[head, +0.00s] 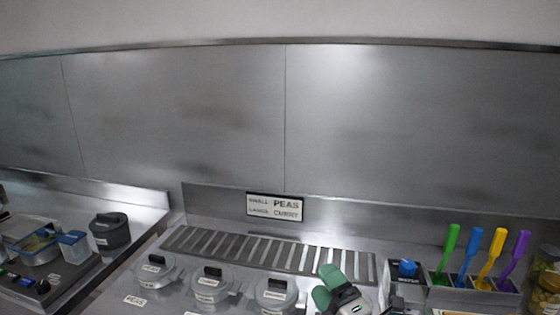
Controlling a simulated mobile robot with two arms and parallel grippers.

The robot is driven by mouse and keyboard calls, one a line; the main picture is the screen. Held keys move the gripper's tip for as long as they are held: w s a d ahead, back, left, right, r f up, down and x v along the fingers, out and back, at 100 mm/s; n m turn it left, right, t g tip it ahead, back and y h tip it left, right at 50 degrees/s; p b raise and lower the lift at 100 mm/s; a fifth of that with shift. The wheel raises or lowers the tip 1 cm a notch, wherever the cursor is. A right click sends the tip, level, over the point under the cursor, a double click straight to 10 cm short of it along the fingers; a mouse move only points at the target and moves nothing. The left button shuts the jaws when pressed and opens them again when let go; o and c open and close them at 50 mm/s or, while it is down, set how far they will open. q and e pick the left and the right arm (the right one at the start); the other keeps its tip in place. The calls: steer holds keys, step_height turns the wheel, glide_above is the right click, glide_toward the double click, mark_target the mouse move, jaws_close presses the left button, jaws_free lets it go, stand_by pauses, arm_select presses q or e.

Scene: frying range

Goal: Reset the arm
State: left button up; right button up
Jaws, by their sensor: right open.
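My right gripper (328,288) shows at the bottom of the head view, right of centre. Its green fingers point up and to the left and are apart, with nothing seen between them. It is just right of the rightmost lidded pot (276,294), in front of the slotted vent (270,254). I cannot tell whether it touches the counter. My left gripper is not in view.
Lidded pots, including one at the left (154,269) and one in the middle (208,284), line the range. A sign (274,206) stands behind the vent. Colored-handled utensils (473,254) stand at the right. A dark pot (109,232) and containers (73,246) sit left.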

steer(key=s+d+f+m+g+h, duration=0.3)
steer(key=s+d+f+m+h, duration=0.3)
steer(key=m, duration=0.3)
steer(key=s+d+f+m+g+h, duration=0.4)
steer(key=s+f+m, duration=0.2)
steer(key=f+m, duration=0.2)
steer(key=s+d+f+m+g, duration=0.1)
steer(key=s+f+m+g, duration=0.25)
steer(key=s, duration=0.55)
steer(key=s+d+f+m+g, duration=0.1)
steer(key=s+f+m+g, duration=0.15)
steer(key=s+g, duration=0.45)
step_height(320, 180, down, 33)
steer(key=s+n+b, duration=0.1)
steer(key=s+b, duration=0.2)
steer(key=b, duration=0.3)
steer(key=s+d+f+b, duration=0.2)
steer(key=s+f+b, duration=0.2)
steer(key=s+f, duration=1.1)
step_height(320, 180, down, 4)
steer(key=shift+s+d+f, duration=0.1)
steer(key=shift+s+d, duration=0.2)
steer(key=shift+c, duration=0.3)
